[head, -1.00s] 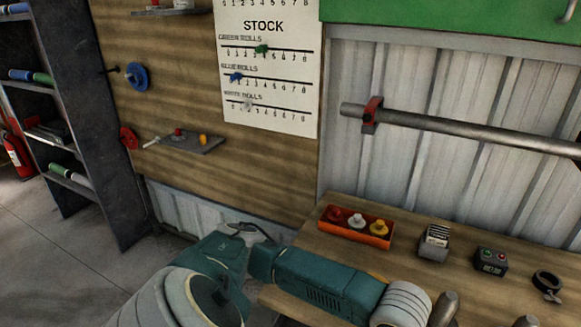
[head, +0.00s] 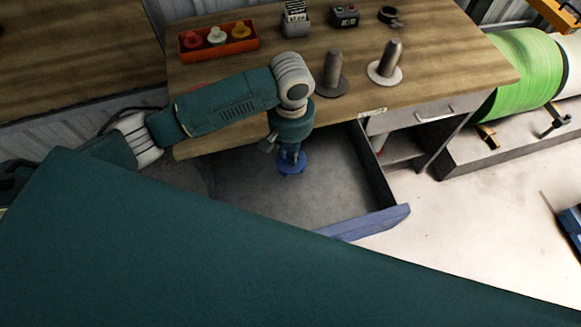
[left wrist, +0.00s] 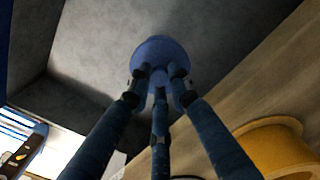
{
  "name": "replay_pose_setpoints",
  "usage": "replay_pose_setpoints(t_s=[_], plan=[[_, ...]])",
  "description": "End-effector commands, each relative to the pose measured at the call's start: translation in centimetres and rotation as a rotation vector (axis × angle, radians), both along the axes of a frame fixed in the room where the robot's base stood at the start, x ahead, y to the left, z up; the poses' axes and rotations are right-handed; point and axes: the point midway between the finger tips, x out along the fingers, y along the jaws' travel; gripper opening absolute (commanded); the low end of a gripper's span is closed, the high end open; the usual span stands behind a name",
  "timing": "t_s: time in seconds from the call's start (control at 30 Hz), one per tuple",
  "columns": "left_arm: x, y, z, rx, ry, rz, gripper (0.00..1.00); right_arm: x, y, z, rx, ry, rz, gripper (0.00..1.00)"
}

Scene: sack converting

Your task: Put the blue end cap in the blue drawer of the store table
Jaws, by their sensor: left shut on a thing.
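The blue end cap (head: 291,168) is a round blue disc held below my left gripper (head: 290,155). The gripper points down and its fingers are shut on the cap. In the left wrist view the cap (left wrist: 158,50) sits at the tips of the three dark fingers (left wrist: 160,82). The blue drawer (head: 368,222) of the store table (head: 450,62) stands pulled open. The cap is over the grey drawer floor; I cannot tell how high above it. Nothing else shows inside the visible part of the drawer. My right gripper is out of view.
On the table are an orange tray (head: 252,44) of coloured caps, a card holder (head: 296,28), a button box (head: 344,16), a dark clamp ring (head: 390,15) and two upright posts (head: 333,72), (head: 387,62). A closed grey drawer (head: 440,110) is to the right. A green roll (head: 520,75) lies farther right.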

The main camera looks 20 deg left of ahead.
Motion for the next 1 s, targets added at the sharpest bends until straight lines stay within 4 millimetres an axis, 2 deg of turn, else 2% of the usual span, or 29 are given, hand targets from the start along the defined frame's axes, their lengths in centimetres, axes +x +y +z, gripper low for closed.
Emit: replay_pose_setpoints(t_s=[0.03,0.1,0.2,0.37,0.6,1.0], plan=[[-0.2,0.1,-1.4,0.002,0.005,0.001,0.0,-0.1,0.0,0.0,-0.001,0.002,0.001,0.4],[-0.1,0.0,-2.8,0.001,0.003,0.001,0.0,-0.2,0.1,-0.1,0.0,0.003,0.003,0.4],[-0.1,0.0,-4.3,0.0,0.001,-0.001,0.0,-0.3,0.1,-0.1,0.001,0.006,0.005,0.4],[0.0,0.0,-5.5,-0.001,0.001,0.0,0.0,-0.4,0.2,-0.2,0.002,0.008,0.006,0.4],[-0.1,0.0,-8.9,0.0,0.0,-0.001,0.0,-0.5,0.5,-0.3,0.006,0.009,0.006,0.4],[-0.1,0.0,-9.5,-0.001,0.0,-0.001,0.0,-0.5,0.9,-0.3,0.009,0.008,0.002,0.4]])
